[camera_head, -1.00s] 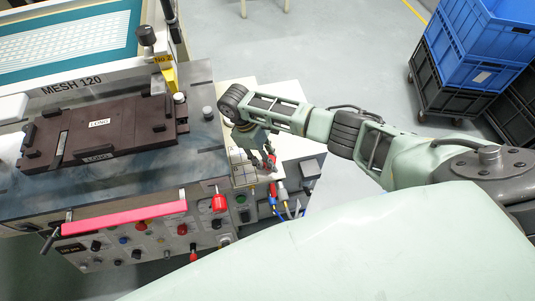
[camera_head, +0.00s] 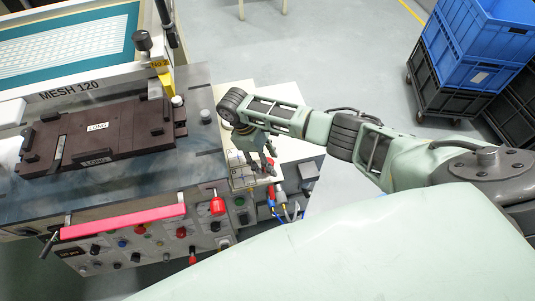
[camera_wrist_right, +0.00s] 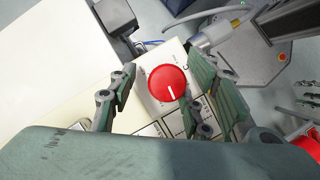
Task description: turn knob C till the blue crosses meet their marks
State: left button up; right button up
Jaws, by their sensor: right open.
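A round red knob (camera_wrist_right: 167,83) with a white pointer line sits on a pale panel in the right wrist view. A small dark letter that looks like C is printed beside it, and the pointer runs toward the bottom of that picture. My right gripper (camera_wrist_right: 164,72) is open, with green fingers on either side of the knob; I cannot tell whether they touch it. In the head view my right gripper (camera_head: 263,163) points down over the panel at the machine's right end, partly hiding the knob. No blue crosses or marks can be made out. My left gripper is out of view.
A dark brown fixture block (camera_head: 100,133) lies on the machine bed, below a framed mesh screen (camera_head: 70,42). A red button (camera_head: 217,206) and a pink bar (camera_head: 122,221) are along the front. Cables (camera_head: 283,208) hang beside the panel. Stacked crates (camera_head: 470,45) stand far right.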

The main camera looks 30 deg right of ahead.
jog(key=shift+a, duration=0.1)
jog(key=shift+w+a+r, duration=0.1)
jog(key=shift+r, duration=0.2)
jog(key=v, duration=1.1)
jog(key=shift+r, duration=0.2)
